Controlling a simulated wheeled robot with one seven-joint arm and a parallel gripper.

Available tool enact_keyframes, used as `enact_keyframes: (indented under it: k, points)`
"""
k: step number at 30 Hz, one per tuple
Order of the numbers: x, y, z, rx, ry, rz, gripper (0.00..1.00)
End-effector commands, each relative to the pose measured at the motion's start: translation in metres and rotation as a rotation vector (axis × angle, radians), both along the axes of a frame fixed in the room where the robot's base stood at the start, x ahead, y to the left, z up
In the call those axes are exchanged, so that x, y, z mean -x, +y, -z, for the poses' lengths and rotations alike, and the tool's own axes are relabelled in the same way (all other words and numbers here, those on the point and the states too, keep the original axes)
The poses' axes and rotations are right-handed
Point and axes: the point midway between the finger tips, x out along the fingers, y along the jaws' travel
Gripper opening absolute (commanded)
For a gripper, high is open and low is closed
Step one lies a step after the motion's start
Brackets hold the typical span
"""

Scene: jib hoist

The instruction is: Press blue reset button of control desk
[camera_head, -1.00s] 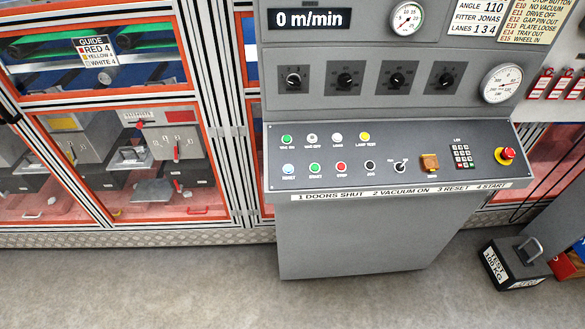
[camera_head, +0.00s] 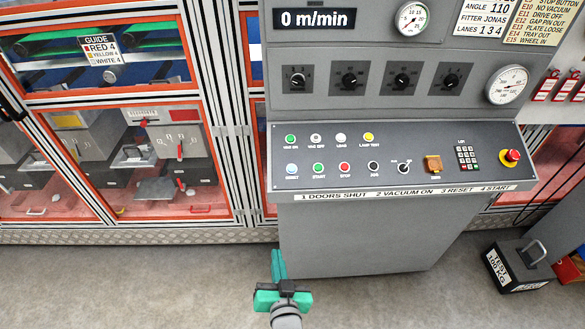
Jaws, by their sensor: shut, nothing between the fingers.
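The grey control desk (camera_head: 340,240) stands in the middle of the view, with a dark sloping panel of buttons. The blue reset button (camera_head: 292,168) is at the left end of the panel's lower row, beside the green start button (camera_head: 318,168). My gripper (camera_head: 278,256) shows at the bottom centre, in front of the desk's lower part and below the panel in the picture. Its green fingers are together, with nothing seen between them. It is apart from the reset button, and nothing hides the button.
A red emergency stop knob (camera_head: 512,156) and a keypad (camera_head: 467,158) are at the panel's right. A dark test weight (camera_head: 518,268) stands on the floor at right. Glazed orange-framed doors (camera_head: 130,165) line the left. The floor at left front is clear.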

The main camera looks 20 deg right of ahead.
Motion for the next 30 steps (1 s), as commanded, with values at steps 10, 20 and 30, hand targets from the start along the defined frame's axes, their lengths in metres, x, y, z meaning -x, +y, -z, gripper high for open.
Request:
enact_keyframes:
  k: [10,20,30]
  points:
    - [-0.088,-0.045,-0.078,-0.157,-0.013,0.09,0.0]
    - [-0.136,-0.08,-0.172,-0.316,-0.018,0.155,0.0]
    - [-0.148,-0.095,-0.227,-0.404,-0.014,0.181,0.0]
